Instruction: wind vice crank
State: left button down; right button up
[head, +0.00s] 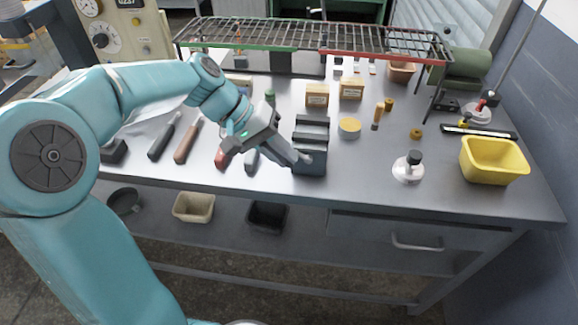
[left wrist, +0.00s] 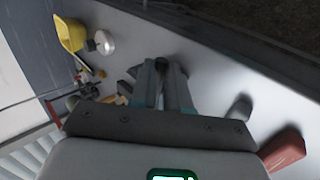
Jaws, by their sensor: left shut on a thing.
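The dark blue-grey vice (head: 311,133) stands at the front edge of the grey workbench (head: 380,192), its jaws apart on top. My left gripper (head: 302,159) reaches in from the left, low at the vice's front. Its fingers are shut on the crank, which they largely hide, so I cannot tell the crank's angle. In the left wrist view, the fingers of my left gripper (left wrist: 162,70) lie close together over the vice, which is mostly hidden behind them. My right gripper is out of view.
A yellow bin (head: 493,160) and a white round base with a black knob (head: 408,168) stand right. Several hand tools lie left, including a brown-handled one (head: 187,142). Small boxes (head: 317,95) and a wire rack (head: 310,35) are behind. A drawer (head: 420,241) is below.

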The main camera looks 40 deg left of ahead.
pick_arm(q)
jog(key=f+h+b, duration=0.1)
jog(key=b, duration=0.1)
jog(key=f+t+h+b, duration=0.1)
jog(key=b, duration=0.2)
jog(key=a+f+t+h+b, duration=0.1)
jog(key=b, duration=0.1)
jog(key=shift+s+a+h, duration=0.1)
jog(key=shift+s+h, duration=0.2)
jog(key=shift+s, duration=0.05)
jog(key=shift+t+h+b, duration=0.4)
jog(key=shift+h+b, duration=0.1)
jog(key=shift+b, duration=0.45)
jog(key=c, duration=1.1)
grip_release()
jog(key=p+v, duration=0.2)
jog(key=v, duration=1.4)
jog(key=shift+a, duration=0.15)
jog(key=shift+s, duration=0.1)
